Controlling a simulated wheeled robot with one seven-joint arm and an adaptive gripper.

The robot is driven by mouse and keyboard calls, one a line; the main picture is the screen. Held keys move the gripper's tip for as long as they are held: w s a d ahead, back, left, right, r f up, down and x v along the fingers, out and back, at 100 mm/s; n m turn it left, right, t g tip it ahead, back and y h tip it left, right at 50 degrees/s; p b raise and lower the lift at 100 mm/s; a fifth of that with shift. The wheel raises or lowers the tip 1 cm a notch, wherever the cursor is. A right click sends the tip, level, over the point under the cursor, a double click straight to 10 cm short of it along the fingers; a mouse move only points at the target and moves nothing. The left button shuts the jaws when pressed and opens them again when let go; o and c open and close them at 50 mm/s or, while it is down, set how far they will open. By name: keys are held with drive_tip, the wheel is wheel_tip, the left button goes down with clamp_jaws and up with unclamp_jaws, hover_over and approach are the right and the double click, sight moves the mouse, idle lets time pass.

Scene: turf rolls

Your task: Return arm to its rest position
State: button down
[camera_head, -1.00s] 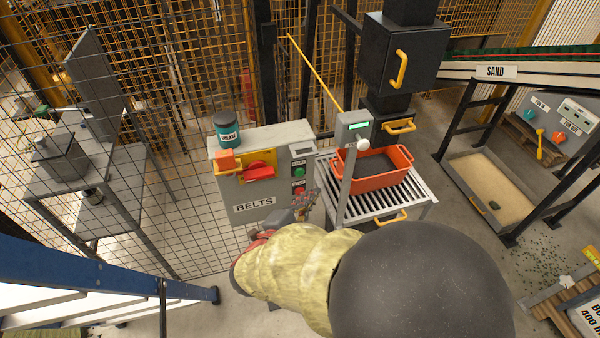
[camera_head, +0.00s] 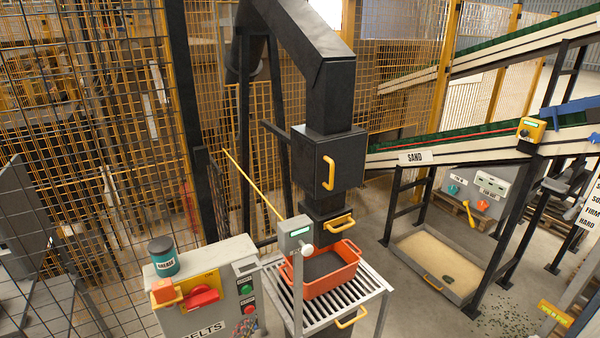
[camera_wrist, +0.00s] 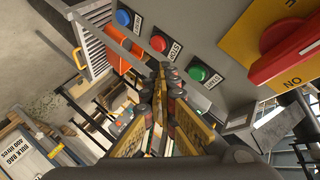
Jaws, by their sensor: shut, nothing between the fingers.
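My gripper (camera_wrist: 160,78) is shut and empty in the wrist view, its fingers together, pointing at the grey panel face. The fingertips are close to the green button (camera_wrist: 170,74); I cannot tell whether they touch it. A red rotary switch (camera_wrist: 290,58) on a yellow plate is at the right. In the head view the gripper's patterned fingers (camera_head: 247,328) show only partly at the bottom edge, in front of the belts panel (camera_head: 228,290). The rest of my arm is out of that view.
An orange crate (camera_head: 325,283) stands on a roller table (camera_head: 362,295) beside the panel. A grey post with a small control box (camera_head: 296,233) stands between them. A teal grease tin (camera_head: 163,258) is on the panel's top. A sand tray (camera_head: 440,262) lies at the right.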

drive_tip(key=s+a+f+n+g+y, duration=0.5)
drive_tip(key=s+a+n+g+y, duration=0.25)
drive_tip(key=s+a+n, duration=0.35)
drive_tip(key=s+d+r+h, duration=0.2)
drive_tip(key=d+r, duration=0.4)
drive_tip(key=d, duration=0.9)
drive_tip(key=s+d+r+h, duration=0.2)
drive_tip(key=d+r, duration=0.5)
drive_tip(key=d, duration=0.7)
drive_tip(key=s+d+r+h, duration=0.2)
drive_tip(key=d+r, duration=0.5)
drive_tip(key=d, duration=0.8)
drive_tip(key=shift+s+d+n+g, duration=0.35)
drive_tip(key=shift+s+n, duration=0.05)
drive_tip(key=shift+s, duration=0.5)
drive_tip(key=shift+r, duration=0.1)
